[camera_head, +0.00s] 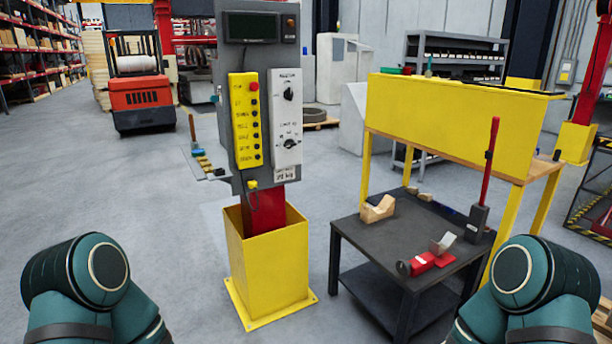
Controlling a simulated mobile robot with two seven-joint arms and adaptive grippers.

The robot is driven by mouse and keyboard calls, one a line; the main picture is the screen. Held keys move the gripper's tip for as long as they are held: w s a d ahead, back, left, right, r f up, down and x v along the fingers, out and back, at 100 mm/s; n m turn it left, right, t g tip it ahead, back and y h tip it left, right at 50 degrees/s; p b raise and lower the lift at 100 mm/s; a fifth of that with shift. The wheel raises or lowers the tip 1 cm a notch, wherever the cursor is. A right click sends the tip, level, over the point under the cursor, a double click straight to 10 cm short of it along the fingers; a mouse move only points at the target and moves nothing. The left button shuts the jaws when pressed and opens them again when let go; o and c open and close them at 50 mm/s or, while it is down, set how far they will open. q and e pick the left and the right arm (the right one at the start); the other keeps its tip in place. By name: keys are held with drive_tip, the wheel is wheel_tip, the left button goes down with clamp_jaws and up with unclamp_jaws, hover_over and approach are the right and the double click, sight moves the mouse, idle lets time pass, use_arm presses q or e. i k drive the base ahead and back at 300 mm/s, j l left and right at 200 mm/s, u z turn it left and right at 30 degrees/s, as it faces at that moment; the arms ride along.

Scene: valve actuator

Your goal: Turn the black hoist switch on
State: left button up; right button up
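A grey control panel (233,100) stands upright on a red post in a yellow base, left of centre. On its right half is a white plate (285,165) with a black rotary switch (289,94) near the top and another black switch (289,143) lower down. The labels are too small to read, so I cannot tell which is the hoist switch or its setting. A yellow strip (240,122) with a red button and several black buttons is beside the plate. Only teal links of my two arms show at the bottom corners. Neither gripper is in view, and nothing touches the panel.
A red forklift (140,98) is at back left.

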sight(288, 94)
drive_tip(key=i, duration=1.5)
drive_tip(key=l+z, duration=0.05)
drive_tip(key=l, duration=0.1)
